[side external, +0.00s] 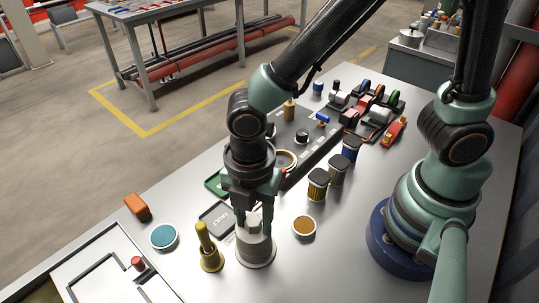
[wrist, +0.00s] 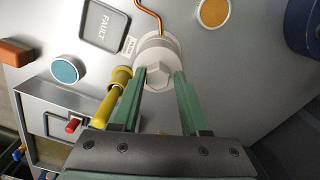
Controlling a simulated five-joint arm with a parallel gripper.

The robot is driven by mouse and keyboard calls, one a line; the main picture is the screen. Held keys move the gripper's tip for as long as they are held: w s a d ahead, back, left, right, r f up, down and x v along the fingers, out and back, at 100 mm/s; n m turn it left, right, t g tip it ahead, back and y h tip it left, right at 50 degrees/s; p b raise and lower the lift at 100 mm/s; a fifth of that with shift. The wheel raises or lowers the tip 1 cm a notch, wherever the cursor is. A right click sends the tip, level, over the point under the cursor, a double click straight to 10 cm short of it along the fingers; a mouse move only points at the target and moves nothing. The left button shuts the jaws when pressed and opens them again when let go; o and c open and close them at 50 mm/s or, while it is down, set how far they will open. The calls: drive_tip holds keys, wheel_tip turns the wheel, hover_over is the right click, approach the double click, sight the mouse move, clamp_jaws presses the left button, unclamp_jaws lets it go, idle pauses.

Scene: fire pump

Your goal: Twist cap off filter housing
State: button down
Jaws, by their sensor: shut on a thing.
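The filter housing (side external: 257,249) is a pale grey-white cylinder standing upright on the table, below my gripper (side external: 253,222). Its cap (wrist: 158,75) has a raised hexagonal top and shows in the wrist view between my fingertips. My gripper points down, with its green fingers on either side of the hexagonal part, shut on the cap. In the wrist view my gripper (wrist: 158,84) covers part of the near side of the housing. The cap sits on the housing, and I cannot tell whether it has turned.
A brass-yellow part with a handle (side external: 208,249) stands close left of the housing. A black FAULT tray (side external: 217,218), a teal-topped dish (side external: 164,236), an orange-brown dish (side external: 304,226) and an orange block (side external: 137,206) lie around. Striped cylinders (side external: 318,184) stand behind. The front right tabletop is clear.

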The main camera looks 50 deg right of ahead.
sight(255, 221)
drive_tip(key=shift+r, duration=1.65)
wheel_tip(255, 221, up, 20)
drive_tip(key=w+d+f+m, duration=0.2)
drive_tip(key=w+d+m, duration=0.2)
drive_tip(key=w+d, duration=0.4)
drive_tip(key=shift+s+d+f, duration=0.1)
drive_tip(key=shift+s+f, duration=0.15)
drive_tip(key=shift+f, duration=3.7)
drive_tip(key=shift+s+d+f, duration=0.15)
drive_tip(key=shift+s+f, duration=0.1)
drive_tip(key=shift+f, duration=3.75)
drive_tip(key=shift+s+d+f, duration=0.1)
drive_tip(key=shift+s+f, duration=0.15)
drive_tip(key=shift+f, duration=3.7)
drive_tip(key=shift+f, duration=0.1)
drive_tip(key=c, duration=0.5)
unclamp_jaws()
drive_tip(key=shift+c, duration=0.2)
